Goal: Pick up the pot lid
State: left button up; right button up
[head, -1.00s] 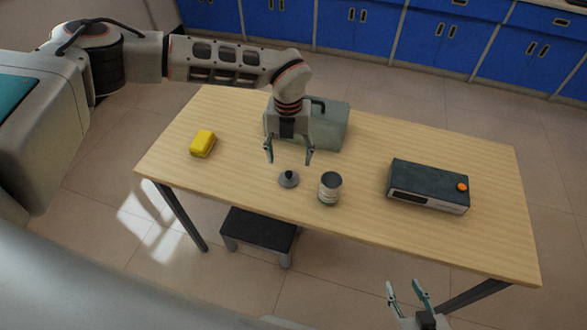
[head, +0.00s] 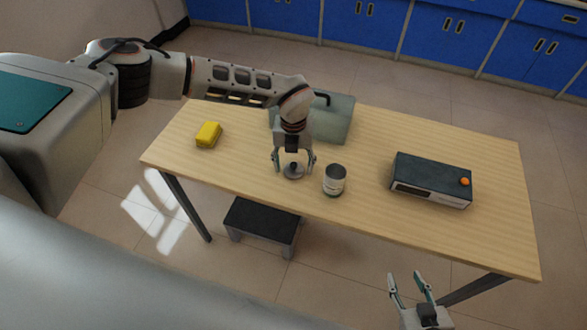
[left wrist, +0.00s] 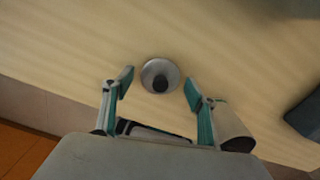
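The pot lid (head: 293,171) is a small grey disc with a dark knob, lying on the wooden table (head: 430,235) near its front edge. It also shows in the left wrist view (left wrist: 152,70), between and a little beyond the fingertips. My left gripper (head: 293,168) is open, pointing down with one finger on each side of the lid. In the left wrist view its fingers (left wrist: 158,85) are wide apart with nothing between them but table and lid. I cannot tell whether they touch the lid. My right gripper (head: 408,280) is open and empty, off the table's front edge.
A can (head: 334,180) stands just right of the lid, close to my left gripper. A yellow block (head: 208,134) lies at left, a grey-green box (head: 335,120) behind my gripper, and a dark device with an orange knob (head: 432,178) at right. A stool (head: 262,222) stands below.

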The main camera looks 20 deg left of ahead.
pick_arm(q)
jog(key=c, duration=0.8)
jog(key=shift+r, duration=0.1)
